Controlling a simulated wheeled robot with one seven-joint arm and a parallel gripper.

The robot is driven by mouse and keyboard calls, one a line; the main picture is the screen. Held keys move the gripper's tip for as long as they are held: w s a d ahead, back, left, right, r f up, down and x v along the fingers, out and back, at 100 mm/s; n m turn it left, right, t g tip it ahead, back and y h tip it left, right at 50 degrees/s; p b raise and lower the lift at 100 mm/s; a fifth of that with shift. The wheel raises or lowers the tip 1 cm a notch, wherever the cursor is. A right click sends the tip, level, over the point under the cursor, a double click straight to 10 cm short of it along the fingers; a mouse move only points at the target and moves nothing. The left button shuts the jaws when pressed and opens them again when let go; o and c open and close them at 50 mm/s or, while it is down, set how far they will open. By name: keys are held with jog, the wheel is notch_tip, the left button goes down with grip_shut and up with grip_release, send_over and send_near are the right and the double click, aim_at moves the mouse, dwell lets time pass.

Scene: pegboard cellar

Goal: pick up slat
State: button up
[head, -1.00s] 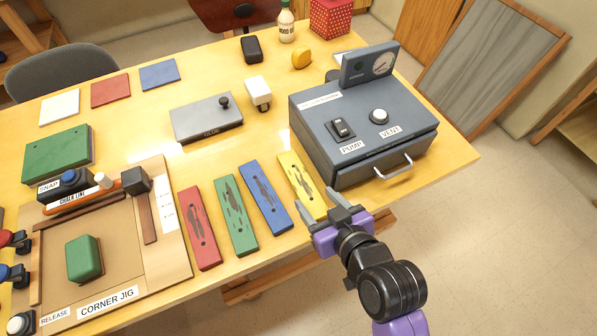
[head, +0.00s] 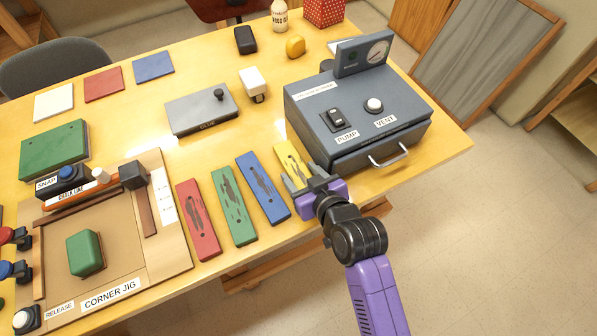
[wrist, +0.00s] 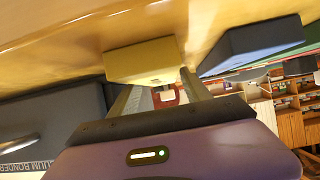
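Four slats, red (head: 197,220), green (head: 233,206), blue (head: 263,188) and yellow (head: 291,160), lie side by side on the table, each with dark patches. The yellow slat is rightmost, beside the grey machine. My gripper (head: 303,178) is at the near end of the yellow slat, fingers apart and pointing toward it. My fingers hide part of that end. In the wrist view, the yellow slat's end (wrist: 143,62) shows at the tips of my open fingers (wrist: 160,92); contact cannot be told. The blue slat (wrist: 252,44) shows to the right.
The grey machine (head: 300,105) with a front handle (head: 388,155) stands close right of the yellow slat. The corner jig (head: 165,245) holds a green block (head: 85,253) at left. A grey glue box (head: 200,112) stands behind the slats. Floor is open at right.

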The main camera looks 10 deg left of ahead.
jog(key=c, duration=1.1)
jog(key=shift+r, duration=0.2)
